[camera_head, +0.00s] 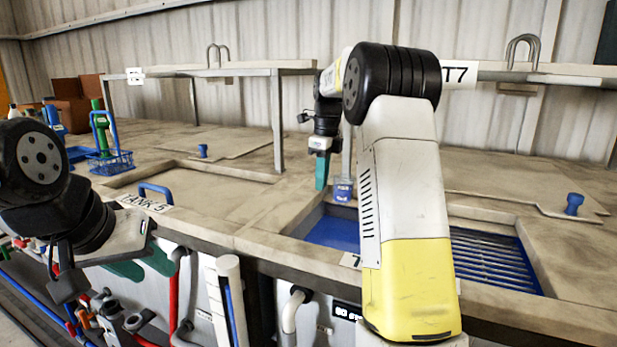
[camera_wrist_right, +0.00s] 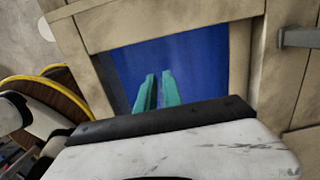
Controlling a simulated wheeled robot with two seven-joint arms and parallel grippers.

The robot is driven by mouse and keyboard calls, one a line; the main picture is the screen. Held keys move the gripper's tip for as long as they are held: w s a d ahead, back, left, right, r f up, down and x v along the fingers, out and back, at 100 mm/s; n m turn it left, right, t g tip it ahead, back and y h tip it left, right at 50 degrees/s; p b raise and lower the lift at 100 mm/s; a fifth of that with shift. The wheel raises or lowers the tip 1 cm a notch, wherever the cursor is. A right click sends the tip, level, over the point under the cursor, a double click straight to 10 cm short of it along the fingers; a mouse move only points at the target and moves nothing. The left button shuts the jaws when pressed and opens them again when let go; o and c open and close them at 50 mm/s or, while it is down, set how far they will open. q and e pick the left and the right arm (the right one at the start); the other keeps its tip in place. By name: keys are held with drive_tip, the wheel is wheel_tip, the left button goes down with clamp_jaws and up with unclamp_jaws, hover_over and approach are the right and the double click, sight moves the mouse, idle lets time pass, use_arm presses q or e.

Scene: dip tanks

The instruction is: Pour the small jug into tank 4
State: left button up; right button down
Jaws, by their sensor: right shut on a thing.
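My right gripper (camera_head: 322,170) points down over an open tank of blue liquid (camera_head: 335,232). Its teal fingers are close together and shut; they also show over the blue in the right wrist view (camera_wrist_right: 158,92). A small blue jug (camera_head: 343,190) with a pale label is at the fingers, above the tank's back edge. In the wrist view I cannot pick the jug out against the blue. My right forearm hides part of the tank and most of its front label, so its number cannot be read. My left gripper (camera_head: 142,266) is open and empty, low in front of the bench.
A covered tank labelled TANK 5 (camera_head: 145,203) with a blue handle is on the left. A blue basket (camera_head: 110,162) stands behind it. A metal rack (camera_head: 277,115) rises at the back. A slatted blue opening (camera_head: 490,258) and a blue knob (camera_head: 573,203) are on the right.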

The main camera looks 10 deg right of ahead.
sight(336, 175)
drive_tip(key=shift+s+d+r+t+y, duration=0.1)
drive_tip(key=shift+d+r+t+y, duration=0.05)
drive_tip(key=shift+t+y, duration=0.3)
drive_tip(key=shift+s+d+r+t+y, duration=0.1)
drive_tip(key=shift+t+y, duration=0.25)
drive_tip(key=shift+y, duration=0.2)
drive_tip(key=shift+r+t+y, duration=0.1)
drive_tip(key=shift+t+y, duration=0.7)
drive_tip(key=shift+y, duration=0.3)
drive_tip(key=t+y, duration=0.1)
drive_tip(key=d+r+t+y, duration=0.1)
drive_tip(key=y, duration=0.1)
drive_tip(key=shift+s+r+t+y, duration=0.2)
drive_tip(key=shift+s+t+y, duration=0.1)
drive_tip(key=shift+s, duration=0.1)
drive_tip(key=d+t+y, duration=0.1)
drive_tip(key=s+d+t+y, duration=0.1)
drive_tip(key=y, duration=0.1)
drive_tip(key=shift+s+f+t, duration=0.1)
drive_tip(key=shift+s+t, duration=0.1)
drive_tip(key=shift+t, duration=0.1)
drive_tip(key=shift+s+d+f+t+y, duration=0.1)
drive_tip(key=shift+s+d+t+y, duration=0.65)
drive_tip(key=shift+y, duration=0.45)
drive_tip(key=shift+s+d+r+t+y, duration=0.1)
drive_tip(key=shift+s+d+t+y, duration=0.45)
drive_tip(key=shift+d+t+y, duration=0.35)
drive_tip(key=shift+s+d+r+t+y, duration=0.1)
drive_tip(key=shift+s+d+t+y, duration=0.5)
drive_tip(key=shift+y, duration=0.5)
